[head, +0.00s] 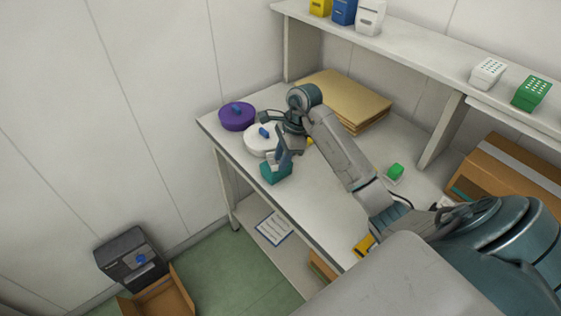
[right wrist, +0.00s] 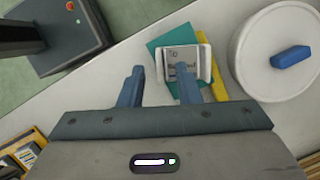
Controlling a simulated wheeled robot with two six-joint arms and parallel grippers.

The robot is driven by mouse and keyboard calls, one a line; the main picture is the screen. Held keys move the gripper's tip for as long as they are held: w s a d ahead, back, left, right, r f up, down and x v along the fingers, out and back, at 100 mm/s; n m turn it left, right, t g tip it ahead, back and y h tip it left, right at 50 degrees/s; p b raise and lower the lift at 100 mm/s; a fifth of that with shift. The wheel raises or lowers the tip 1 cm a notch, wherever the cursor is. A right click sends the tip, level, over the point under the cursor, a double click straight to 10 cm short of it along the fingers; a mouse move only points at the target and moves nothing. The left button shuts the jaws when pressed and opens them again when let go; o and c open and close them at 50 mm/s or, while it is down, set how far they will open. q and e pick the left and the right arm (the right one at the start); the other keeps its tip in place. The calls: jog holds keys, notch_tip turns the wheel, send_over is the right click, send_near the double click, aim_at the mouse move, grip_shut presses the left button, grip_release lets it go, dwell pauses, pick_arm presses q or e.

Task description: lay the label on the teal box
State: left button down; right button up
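The teal box (head: 277,176) stands near the front edge of the table, and it also shows in the right wrist view (right wrist: 157,52). My right gripper (head: 284,157) is just above the box. Its two blue fingers stand apart in the right wrist view (right wrist: 160,72), with no object clasped between them. The right finger overlaps the label's near side; whether it touches cannot be told. My left gripper is not in view.
A white round container (head: 259,139) with a blue handle and a purple one (head: 237,118) stand beside the box. Brown folders (head: 345,98) lie behind. A green block (head: 395,171) is to the right. A black machine (head: 131,258) stands below at left.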

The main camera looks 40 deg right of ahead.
jog(key=p+v, duration=0.3)
jog(key=v, duration=0.6)
jog(key=shift+p, duration=0.4)
